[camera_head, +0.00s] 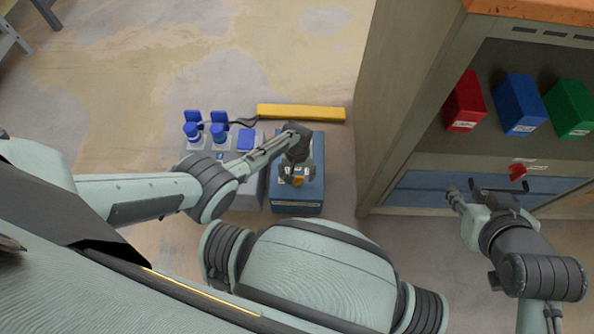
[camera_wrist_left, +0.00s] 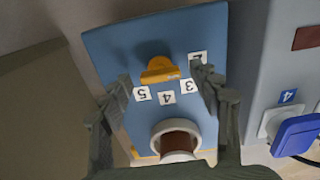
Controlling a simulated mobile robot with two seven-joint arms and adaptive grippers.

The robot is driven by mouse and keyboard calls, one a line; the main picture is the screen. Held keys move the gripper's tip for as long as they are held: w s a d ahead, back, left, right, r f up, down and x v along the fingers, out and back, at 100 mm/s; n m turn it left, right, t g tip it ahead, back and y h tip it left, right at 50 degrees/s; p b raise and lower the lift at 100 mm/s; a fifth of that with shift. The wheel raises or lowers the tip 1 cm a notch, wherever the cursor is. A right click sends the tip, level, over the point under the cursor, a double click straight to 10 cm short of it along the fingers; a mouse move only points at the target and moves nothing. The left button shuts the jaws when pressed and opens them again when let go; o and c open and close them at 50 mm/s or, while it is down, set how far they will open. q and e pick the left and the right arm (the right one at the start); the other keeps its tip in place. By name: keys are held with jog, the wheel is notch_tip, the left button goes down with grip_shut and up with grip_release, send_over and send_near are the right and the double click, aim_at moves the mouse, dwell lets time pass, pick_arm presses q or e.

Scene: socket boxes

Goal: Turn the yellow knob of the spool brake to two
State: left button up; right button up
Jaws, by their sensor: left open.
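The spool brake (camera_head: 308,142) is a blue box below my left arm in the head view. Its blue face (camera_wrist_left: 112,48) fills the middle of the left wrist view. The yellow knob (camera_wrist_left: 158,70) sits on this face, above number labels 5, 4 and 3; another label (camera_wrist_left: 197,57), partly covered by a finger, is at its right. I cannot tell which number the knob points at. My left gripper (camera_wrist_left: 160,82) is open, with one finger on each side of the knob, apparently apart from it. My right gripper (camera_head: 467,192) is near the cabinet drawer; its fingers are unclear.
A grey socket box (camera_head: 246,196) with blue plugs and covers (camera_head: 218,130) stands left of the brake. A yellow bar (camera_head: 300,113) lies behind. The cabinet (camera_head: 400,110) stands close on the right, holding red, blue and green bins (camera_head: 521,103). Open floor lies beyond.

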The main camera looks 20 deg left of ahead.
pick_arm(q)
notch_tip(320, 180, up, 12)
dwell(0.6)
jog(key=shift+s+f, duration=0.1)
dwell(0.4)
